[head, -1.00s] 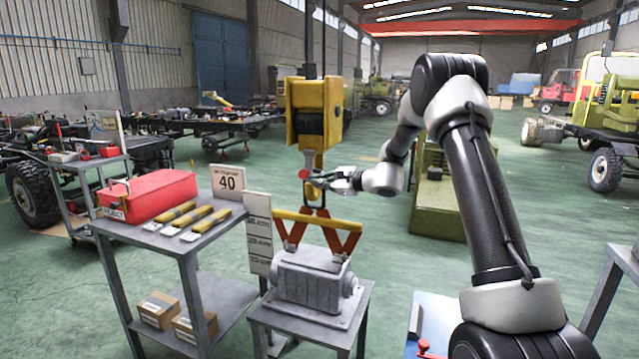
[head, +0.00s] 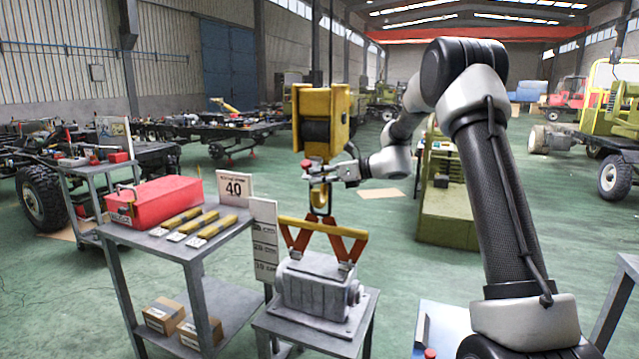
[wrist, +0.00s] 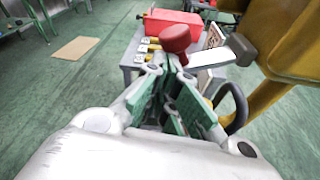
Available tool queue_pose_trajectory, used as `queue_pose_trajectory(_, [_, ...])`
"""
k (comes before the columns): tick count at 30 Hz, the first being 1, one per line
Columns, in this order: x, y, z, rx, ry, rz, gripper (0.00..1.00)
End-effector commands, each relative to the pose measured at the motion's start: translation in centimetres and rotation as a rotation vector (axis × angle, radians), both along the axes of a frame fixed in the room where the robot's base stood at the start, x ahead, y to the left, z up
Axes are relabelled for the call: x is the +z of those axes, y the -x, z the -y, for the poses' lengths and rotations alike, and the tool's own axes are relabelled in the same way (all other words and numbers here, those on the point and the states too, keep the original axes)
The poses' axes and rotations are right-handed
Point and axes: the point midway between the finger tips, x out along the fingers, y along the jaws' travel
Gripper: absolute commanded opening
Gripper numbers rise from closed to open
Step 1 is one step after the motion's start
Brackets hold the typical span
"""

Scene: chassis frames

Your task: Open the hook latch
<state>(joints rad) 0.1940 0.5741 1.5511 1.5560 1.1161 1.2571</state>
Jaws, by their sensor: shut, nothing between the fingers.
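The yellow crane hook (head: 320,198) hangs under a yellow hook block (head: 340,105). Its latch lever carries a round red knob (head: 306,163) on the left side of the hook. My gripper (head: 316,173) reaches in from the right, close below the knob. In the wrist view my gripper (wrist: 172,68) has its green-padded fingers shut with nothing held. I cannot tell whether a finger touches the knob or lever.
A trolley with a red box (head: 155,200) stands left.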

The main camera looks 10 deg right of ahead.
Motion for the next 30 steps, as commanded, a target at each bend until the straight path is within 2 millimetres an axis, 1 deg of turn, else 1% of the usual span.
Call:
queue_pose_trajectory(7, [2.1, 0.2, -0.2, 0.001, -0.135, -0.182, 0.0])
queue_pose_trajectory(17, [4.1, 0.0, -0.1, 0.0, -0.277, -0.379, 0.0])
queue_pose_trajectory(21, [4.7, 0.0, 0.0, -0.001, -0.279, -0.383, 0.0])
queue_pose_trajectory(30, [5.2, -0.2, 0.1, -0.001, -0.278, -0.382, 0.0])
